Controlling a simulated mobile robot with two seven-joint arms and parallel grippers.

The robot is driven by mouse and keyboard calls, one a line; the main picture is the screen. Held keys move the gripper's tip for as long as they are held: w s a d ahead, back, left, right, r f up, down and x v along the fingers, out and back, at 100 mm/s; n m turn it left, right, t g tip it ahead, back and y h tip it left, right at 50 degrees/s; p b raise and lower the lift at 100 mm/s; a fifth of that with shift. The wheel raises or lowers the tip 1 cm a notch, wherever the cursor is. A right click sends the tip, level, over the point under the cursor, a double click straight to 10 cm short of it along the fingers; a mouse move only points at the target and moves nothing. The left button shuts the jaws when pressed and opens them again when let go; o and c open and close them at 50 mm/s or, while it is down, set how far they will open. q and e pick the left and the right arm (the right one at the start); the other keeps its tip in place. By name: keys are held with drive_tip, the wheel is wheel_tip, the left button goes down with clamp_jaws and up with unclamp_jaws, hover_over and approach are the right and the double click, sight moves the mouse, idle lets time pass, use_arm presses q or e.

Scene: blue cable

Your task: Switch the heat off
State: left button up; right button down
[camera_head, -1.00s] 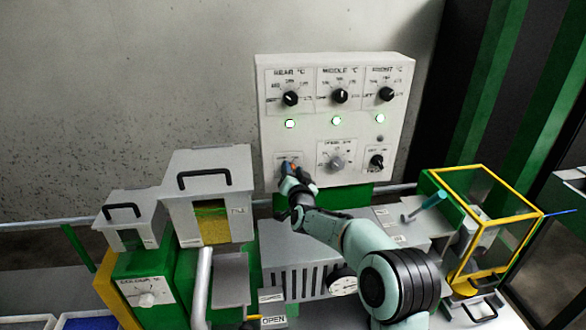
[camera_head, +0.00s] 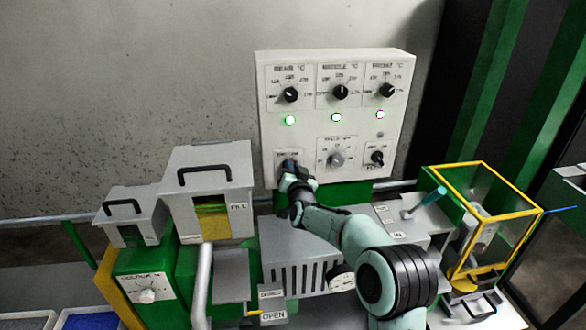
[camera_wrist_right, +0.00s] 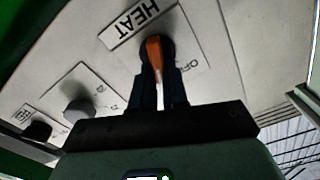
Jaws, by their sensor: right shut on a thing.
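The white control panel (camera_head: 325,150) stands against the back wall. The heat switch has an orange lever (camera_wrist_right: 153,50) under an upside-down HEAT label (camera_wrist_right: 138,18) in the right wrist view. An OFF mark (camera_wrist_right: 190,66) is beside it. My right gripper (camera_head: 289,170) is at the panel's lower left, where it hides the switch in the head view. Its dark fingers (camera_wrist_right: 156,80) are shut on the orange lever, one on each side. My left gripper is not in view.
Three black knobs, including the middle one (camera_head: 340,92), sit above three lit lamps (camera_head: 336,118). A grey knob (camera_head: 336,158) and a small black knob (camera_head: 376,158) are right of my gripper. A grey hopper (camera_head: 208,190) stands left, a yellow-framed guard (camera_head: 480,215) right.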

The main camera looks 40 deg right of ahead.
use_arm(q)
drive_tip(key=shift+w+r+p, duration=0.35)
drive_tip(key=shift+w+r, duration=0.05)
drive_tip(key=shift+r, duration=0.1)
use_arm(e)
drive_tip(key=n, duration=0.6)
drive_tip(key=a+n, duration=0.1)
drive_tip(key=n, duration=0.3)
drive_tip(key=shift+w+a, duration=0.1)
drive_tip(key=shift+w, duration=0.25)
drive_tip(key=shift+n, duration=0.3)
drive_tip(key=c, duration=1.1)
unclamp_jaws()
drive_tip(key=shift+c, duration=0.2)
